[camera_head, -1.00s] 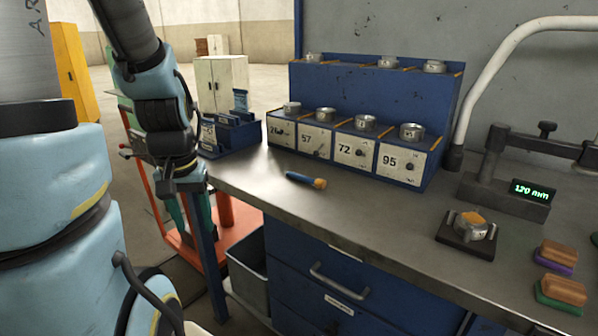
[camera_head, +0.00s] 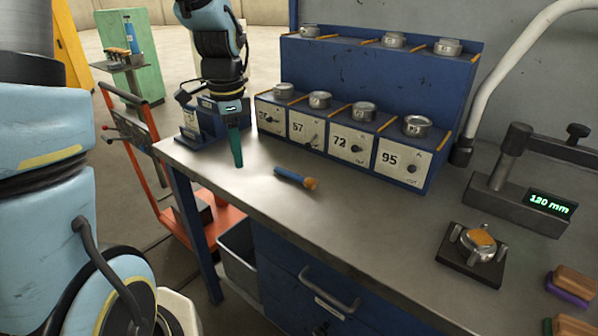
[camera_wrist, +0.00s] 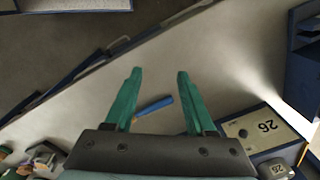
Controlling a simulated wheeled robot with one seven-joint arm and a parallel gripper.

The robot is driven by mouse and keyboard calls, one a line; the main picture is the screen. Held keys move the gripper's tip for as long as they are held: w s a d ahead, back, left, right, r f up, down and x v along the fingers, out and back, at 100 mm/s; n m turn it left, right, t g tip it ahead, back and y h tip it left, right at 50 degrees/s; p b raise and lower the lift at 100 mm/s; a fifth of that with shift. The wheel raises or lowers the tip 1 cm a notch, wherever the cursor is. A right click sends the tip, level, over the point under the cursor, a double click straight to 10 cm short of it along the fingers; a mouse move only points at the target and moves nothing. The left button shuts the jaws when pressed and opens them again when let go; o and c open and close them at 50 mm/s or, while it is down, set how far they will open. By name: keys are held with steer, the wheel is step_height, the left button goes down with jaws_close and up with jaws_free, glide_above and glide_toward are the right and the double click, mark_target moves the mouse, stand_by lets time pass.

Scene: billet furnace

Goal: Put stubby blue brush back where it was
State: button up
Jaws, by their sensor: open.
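The stubby blue brush (camera_head: 296,179) lies on the grey workbench (camera_head: 345,220), its blue handle pointing left and its short tan-orange head to the right. My gripper (camera_head: 238,164) points down over the bench's left part, left of the brush, its teal fingers seen nearly edge-on in the head view. In the wrist view my gripper (camera_wrist: 160,72) is open, with two teal fingers apart and nothing held. There the brush (camera_wrist: 154,106) appears between the fingers, below them on the bench; its head end is partly hidden behind the left finger.
A blue rack (camera_head: 350,80) with numbered bins and metal rings stands at the back. A gauge reading 120 mm (camera_head: 548,205) and a fixture with a ring (camera_head: 474,252) stand right. An orange cart (camera_head: 150,165) and a green cabinet (camera_head: 135,60) are left. Bench around the brush is clear.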

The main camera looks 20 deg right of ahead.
steer(key=s+d+r+m+p, duration=0.2)
steer(key=d+r+m, duration=0.1)
steer(key=d+m, duration=0.9)
steer(key=p, duration=0.1)
glide_above(295, 175)
steer(key=shift+g, duration=0.3)
steer(key=f, duration=0.5)
steer(key=shift+w+d, duration=0.3)
steer(key=shift+d, duration=0.1)
steer(key=f+p, duration=0.1)
steer(key=f, duration=0.2)
steer(key=f+p, duration=0.1)
steer(key=shift+s+a+f+p, duration=0.2)
steer(key=shift+a+p, duration=0.1)
steer(key=shift+a, duration=0.05)
steer(key=shift+f, duration=0.6)
steer(key=shift+c, duration=0.3)
jaws_close()
